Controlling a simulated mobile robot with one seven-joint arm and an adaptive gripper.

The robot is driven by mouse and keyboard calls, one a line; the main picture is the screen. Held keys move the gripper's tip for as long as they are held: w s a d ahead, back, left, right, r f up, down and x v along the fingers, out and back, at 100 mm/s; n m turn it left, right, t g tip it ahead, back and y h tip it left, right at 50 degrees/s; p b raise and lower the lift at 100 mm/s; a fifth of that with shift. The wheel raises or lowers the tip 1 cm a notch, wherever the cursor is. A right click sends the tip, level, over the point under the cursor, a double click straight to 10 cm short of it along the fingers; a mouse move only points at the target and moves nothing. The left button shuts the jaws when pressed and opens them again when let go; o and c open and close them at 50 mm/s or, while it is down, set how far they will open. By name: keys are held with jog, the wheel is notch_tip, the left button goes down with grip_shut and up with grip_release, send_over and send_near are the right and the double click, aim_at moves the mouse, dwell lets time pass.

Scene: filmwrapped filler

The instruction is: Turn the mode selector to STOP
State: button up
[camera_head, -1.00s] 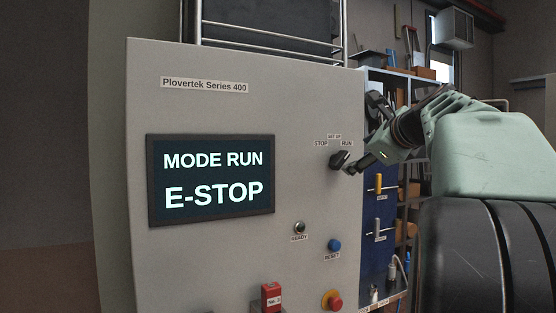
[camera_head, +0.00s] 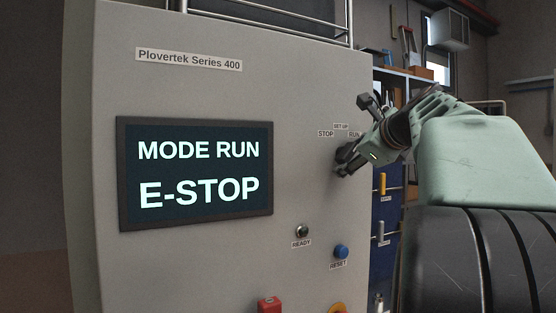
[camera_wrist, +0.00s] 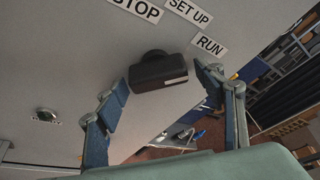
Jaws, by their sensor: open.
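The mode selector (camera_wrist: 158,72) is a dark knob on the grey panel, under labels STOP, SET UP and RUN. In the wrist view a white mark on the knob is at its right end, on the side of the RUN label (camera_wrist: 210,46). The STOP label (camera_wrist: 138,8) is to the upper left. My gripper (camera_wrist: 165,92) is open, with one finger on each side of the knob; I cannot tell whether either touches it. In the head view my gripper (camera_head: 350,155) covers most of the knob. The screen (camera_head: 197,172) reads MODE RUN and E-STOP.
Below the selector are the READY lamp (camera_head: 302,231), the blue RESET button (camera_head: 341,251) and a red part (camera_head: 268,305) at the bottom edge. Shelves with tools (camera_head: 385,190) stand right of the cabinet (camera_head: 300,100). The panel around the selector is flat.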

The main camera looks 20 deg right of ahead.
jog(key=shift+s+r, duration=0.1)
jog(key=c, duration=1.2)
jog(key=shift+o, duration=0.2)
